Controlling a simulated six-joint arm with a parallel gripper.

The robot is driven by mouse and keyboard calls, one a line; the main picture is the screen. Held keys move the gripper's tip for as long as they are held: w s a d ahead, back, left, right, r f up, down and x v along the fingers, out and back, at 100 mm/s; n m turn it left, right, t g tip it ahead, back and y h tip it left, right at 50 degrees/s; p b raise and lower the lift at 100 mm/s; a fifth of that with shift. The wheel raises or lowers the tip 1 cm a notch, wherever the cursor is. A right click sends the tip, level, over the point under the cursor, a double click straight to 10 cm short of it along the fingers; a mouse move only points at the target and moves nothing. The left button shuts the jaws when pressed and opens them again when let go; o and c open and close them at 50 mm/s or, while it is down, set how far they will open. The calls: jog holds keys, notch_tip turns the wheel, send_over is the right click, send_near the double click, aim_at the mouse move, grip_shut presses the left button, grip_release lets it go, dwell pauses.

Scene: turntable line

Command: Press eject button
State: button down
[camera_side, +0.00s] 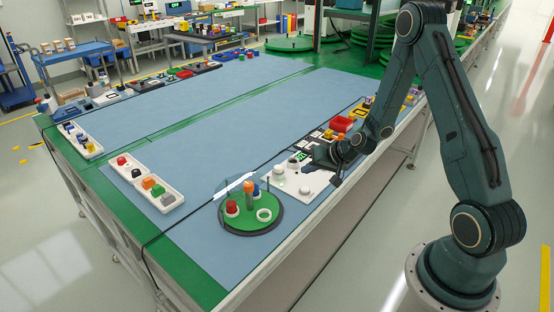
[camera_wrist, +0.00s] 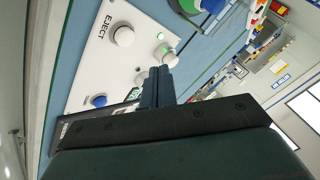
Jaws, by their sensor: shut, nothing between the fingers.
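The white control panel (camera_wrist: 92,62) lies on the table and carries the label EJECT beside a round white button (camera_wrist: 124,36). The panel (camera_side: 290,188) also shows in the side view, with a white knob near its front edge that looks like the eject button (camera_side: 305,191). My gripper (camera_wrist: 158,76) is shut and empty. In the wrist view its fingertips are over the panel, to the lower right of the eject button and apart from it. In the side view my gripper (camera_side: 334,156) is above the panel's right end. Whether the fingers touch the panel cannot be told.
A blue button (camera_wrist: 99,100) and another white knob (camera_wrist: 169,57) sit on the panel near my fingers. The green turntable (camera_side: 237,228) with cups and posts stands left of the panel. A red bin (camera_side: 342,124) and small parts lie behind.

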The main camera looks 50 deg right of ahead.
aim_at(308, 190)
jog(key=shift+f, duration=2.15)
jog(key=shift+f, duration=0.9)
dwell(1.5)
jog(key=shift+r, duration=0.9)
jog(key=shift+r, duration=2.5)
